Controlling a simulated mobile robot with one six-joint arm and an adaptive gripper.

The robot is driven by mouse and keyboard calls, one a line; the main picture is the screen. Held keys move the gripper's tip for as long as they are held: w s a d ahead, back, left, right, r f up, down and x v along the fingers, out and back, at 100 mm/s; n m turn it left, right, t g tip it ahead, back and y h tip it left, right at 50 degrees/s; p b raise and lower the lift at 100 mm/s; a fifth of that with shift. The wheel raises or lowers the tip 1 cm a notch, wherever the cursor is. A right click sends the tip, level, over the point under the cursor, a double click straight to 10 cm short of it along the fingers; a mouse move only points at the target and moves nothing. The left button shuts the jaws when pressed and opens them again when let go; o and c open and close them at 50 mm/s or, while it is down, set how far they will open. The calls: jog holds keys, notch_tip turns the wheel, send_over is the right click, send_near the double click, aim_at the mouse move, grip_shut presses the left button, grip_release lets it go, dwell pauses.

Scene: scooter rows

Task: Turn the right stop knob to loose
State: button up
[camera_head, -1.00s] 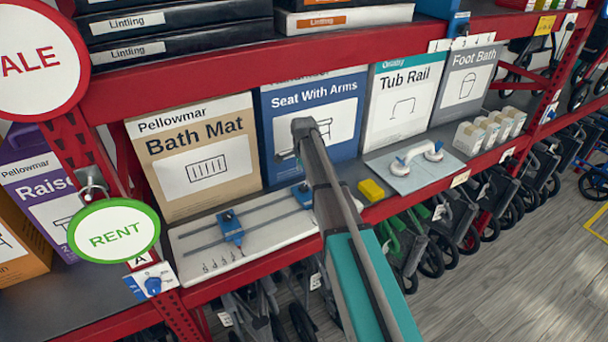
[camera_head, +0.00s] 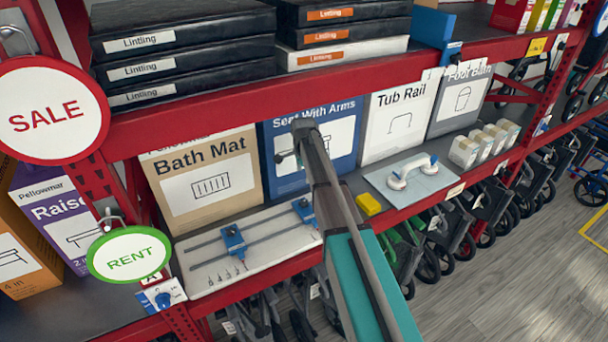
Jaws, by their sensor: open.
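A pale board (camera_head: 205,281) lies on the middle shelf with two grey rails across it. A left blue stop (camera_head: 233,240) sits on the rails. The right stop (camera_head: 302,208), also blue, sits further right, close beside my arm, which hides part of the board there. The exact setting of its knob is too small to tell. My arm reaches up from the bottom. My gripper (camera_head: 285,156) shows only as a small dark part at its far end, in front of the Seat With Arms box; it is open, apart from the stops, and mostly hidden.
Behind the board stand a Bath Mat box (camera_head: 207,185) and a Seat With Arms box (camera_head: 335,140). A yellow block (camera_head: 369,204) and a suction handle plate (camera_head: 430,187) lie to the right. SALE (camera_head: 52,112) and RENT (camera_head: 129,254) signs hang at left. The upper red shelf overhangs.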

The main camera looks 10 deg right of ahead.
jog(key=s+f+n+b, duration=0.7)
jog(key=s+f+b, duration=0.4)
jog(key=s, duration=0.3)
jog(key=s+f+n+b, duration=0.8)
jog(key=s+f+b, duration=0.2)
jog(key=s, duration=0.5)
jog(key=shift+d+f+b, duration=0.25)
jog(key=shift+f+b, duration=0.15)
jog(key=shift+b, duration=0.2)
jog(key=shift+s, duration=0.1)
